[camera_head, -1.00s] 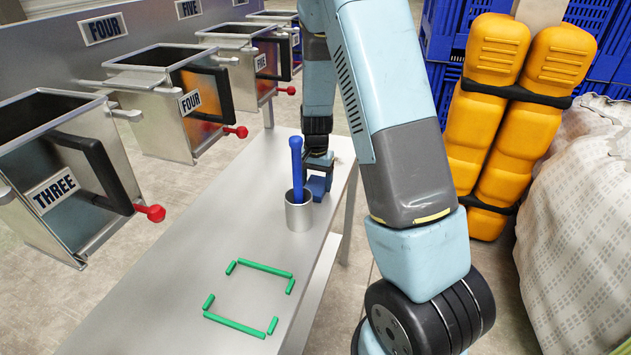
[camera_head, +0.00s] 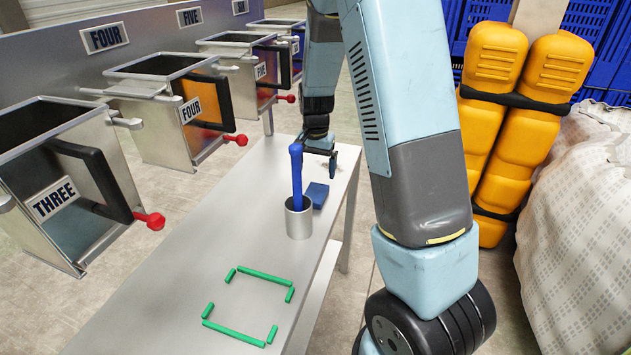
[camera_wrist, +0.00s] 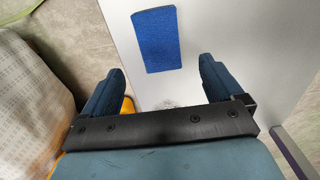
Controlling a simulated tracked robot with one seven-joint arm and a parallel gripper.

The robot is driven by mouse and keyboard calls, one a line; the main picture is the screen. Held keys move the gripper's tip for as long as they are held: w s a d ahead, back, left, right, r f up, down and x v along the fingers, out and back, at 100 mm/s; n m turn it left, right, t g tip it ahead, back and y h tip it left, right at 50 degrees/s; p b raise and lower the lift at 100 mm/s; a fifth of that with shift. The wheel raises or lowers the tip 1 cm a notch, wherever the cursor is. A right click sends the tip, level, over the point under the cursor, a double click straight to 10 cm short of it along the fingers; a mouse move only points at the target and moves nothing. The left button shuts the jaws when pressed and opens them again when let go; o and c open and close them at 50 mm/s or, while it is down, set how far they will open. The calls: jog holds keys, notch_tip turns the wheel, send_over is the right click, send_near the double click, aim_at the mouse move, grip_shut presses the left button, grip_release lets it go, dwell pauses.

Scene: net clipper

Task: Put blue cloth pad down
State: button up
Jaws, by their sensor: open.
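The blue cloth pad (camera_head: 317,194) lies flat on the grey metal bench, just behind and to the right of a metal cup. In the wrist view the pad (camera_wrist: 156,39) lies on the pale bench top, ahead of the fingers and apart from them. My gripper (camera_head: 320,162) is above the bench, higher than the pad and behind it in the head view. In the wrist view my gripper (camera_wrist: 160,85) has its two fingers wide apart with nothing between them.
The metal cup (camera_head: 299,221) holds an upright blue-handled tool (camera_head: 296,172). Green corner strips (camera_head: 264,276) mark a clear area on the bench (camera_head: 190,275). Metal bins with red knobs (camera_head: 154,222) stand along the left. Orange containers (camera_head: 512,120) and a pale sack (camera_head: 580,210) are right.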

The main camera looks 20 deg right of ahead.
jog(key=s+r+n+t, duration=0.1)
jog(key=s+r+n, duration=0.1)
jog(key=s+r, duration=0.6)
jog(key=s+r+n+t, duration=0.2)
jog(key=s+r, duration=0.3)
jog(key=r, duration=0.7)
jog(key=s+r+n+t, duration=0.1)
jog(key=s+r, duration=0.1)
jog(key=s, duration=0.6)
jog(key=s+r+n+t, duration=0.1)
jog(key=s+r+n, duration=0.1)
jog(key=s, duration=0.5)
jog(key=shift+s+a+r+t, duration=0.15)
jog(key=shift+s+r+t, duration=0.2)
jog(key=shift+r, duration=0.5)
